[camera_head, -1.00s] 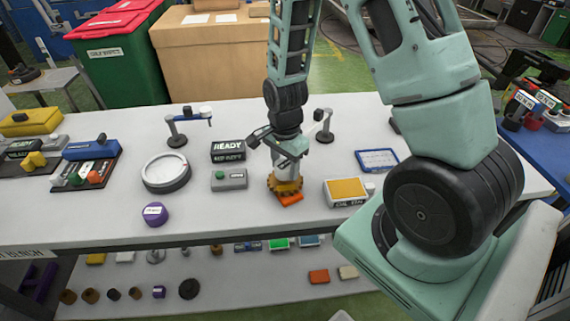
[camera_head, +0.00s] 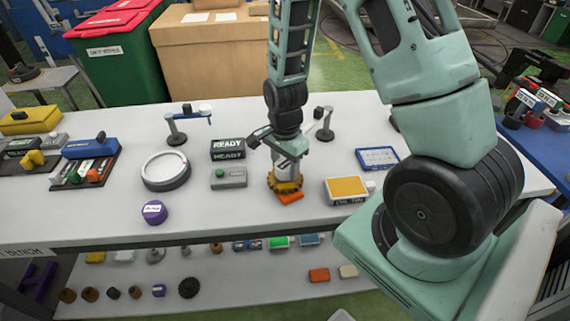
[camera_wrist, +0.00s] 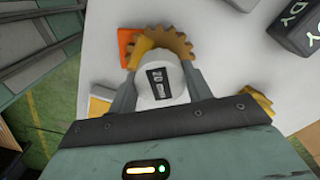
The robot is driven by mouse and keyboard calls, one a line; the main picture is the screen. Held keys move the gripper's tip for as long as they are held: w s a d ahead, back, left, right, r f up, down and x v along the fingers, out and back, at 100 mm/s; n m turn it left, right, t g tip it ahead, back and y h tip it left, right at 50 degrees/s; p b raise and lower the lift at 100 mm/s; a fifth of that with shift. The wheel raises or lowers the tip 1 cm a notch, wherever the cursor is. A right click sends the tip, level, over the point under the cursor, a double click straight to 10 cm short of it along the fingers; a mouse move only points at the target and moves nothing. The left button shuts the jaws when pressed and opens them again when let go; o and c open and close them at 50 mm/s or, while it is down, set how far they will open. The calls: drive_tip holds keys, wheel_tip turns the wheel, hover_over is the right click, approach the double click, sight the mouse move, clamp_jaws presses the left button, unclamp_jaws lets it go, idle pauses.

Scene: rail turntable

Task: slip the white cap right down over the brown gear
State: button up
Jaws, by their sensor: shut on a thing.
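In the wrist view the gear's toothed edge (camera_wrist: 168,39) shows beyond the white cap (camera_wrist: 160,78), which has a dark label. My gripper (camera_head: 287,158) points down over the gear. Its fingers are shut on the cap, one on each side. The cap looks upright and is at or just above the gear's middle. The cap's lower edge and any contact with the gear are hidden.
A grey box with a green button (camera_head: 229,178) and a black READY sign (camera_head: 228,150) stand left of the gear. A yellow-topped box (camera_head: 348,190) stands close on the right. A round grey-rimmed dish (camera_head: 166,171) and a purple puck (camera_head: 154,212) are farther left.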

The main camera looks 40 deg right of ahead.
sight(285, 164)
drive_tip(key=shift+f+b, duration=0.45)
drive_tip(key=shift+f, duration=0.4)
idle(1.4)
drive_tip(key=o, duration=1)
drive_tip(key=shift+r, duration=0.1)
wheel_tip(285, 164, up, 17)
drive_tip(key=shift+r, duration=0.1)
